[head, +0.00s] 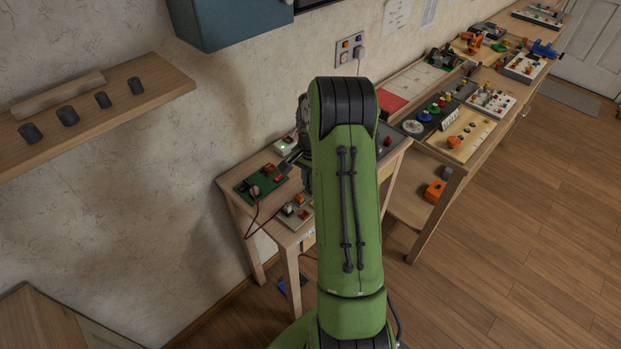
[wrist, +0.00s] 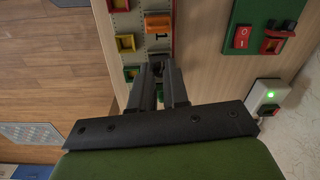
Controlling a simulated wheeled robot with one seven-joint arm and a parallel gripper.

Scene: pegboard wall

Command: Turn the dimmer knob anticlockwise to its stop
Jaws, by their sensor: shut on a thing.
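My gripper (wrist: 159,72) points down at the small wooden table in the wrist view. Its two dark fingers are close together, with a small dark thing between them that I take for the dimmer knob (wrist: 158,66). Most of the knob is hidden by the fingers, and its turn mark cannot be seen. The fingertips are beside the edge of a grey panel (wrist: 150,44) with coloured square frames and a label "1". In the head view my green arm covers most of the gripper and the knob.
A green board (head: 262,182) with a red rocker switch (wrist: 242,37) is close by. A white box with a green light (wrist: 265,96) is near the wall. A wooden shelf (head: 160,82) with dark cylinders hangs at left. A long bench (head: 455,170) with several boards is at right.

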